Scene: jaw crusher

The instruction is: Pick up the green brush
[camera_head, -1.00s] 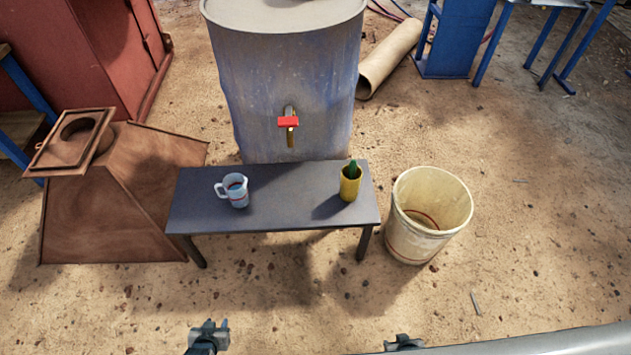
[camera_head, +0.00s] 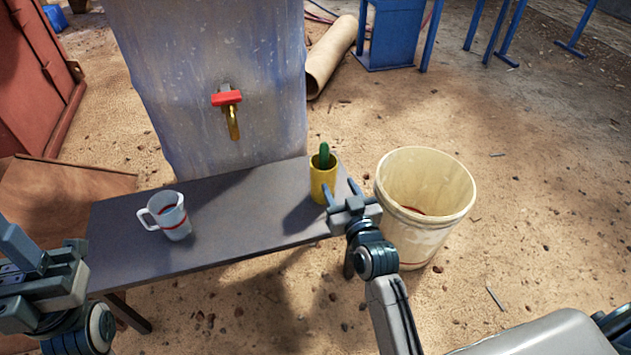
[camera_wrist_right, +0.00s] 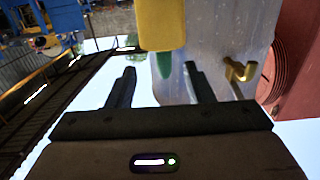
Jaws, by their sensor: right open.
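The green brush (camera_head: 324,154) stands in a yellow cup (camera_head: 323,186) at the right end of the dark bench (camera_head: 240,214). My right gripper (camera_head: 341,188) is open, just in front of the cup and slightly to its right, with nothing between its fingers. In the right wrist view, which looks upside down, the brush (camera_wrist_right: 165,65) hangs from the yellow cup (camera_wrist_right: 161,25) beyond the open fingers (camera_wrist_right: 160,74). The brush's lower part is hidden in the cup. My left gripper (camera_head: 55,254) is at the left edge and looks open and empty.
A white mug (camera_head: 172,216) stands on the bench's left part. A blue-grey drum (camera_head: 200,110) with a red-handled tap (camera_head: 228,98) rises behind the bench. A cream bucket (camera_head: 412,225) stands close right of the bench. Open dirt ground lies to the right.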

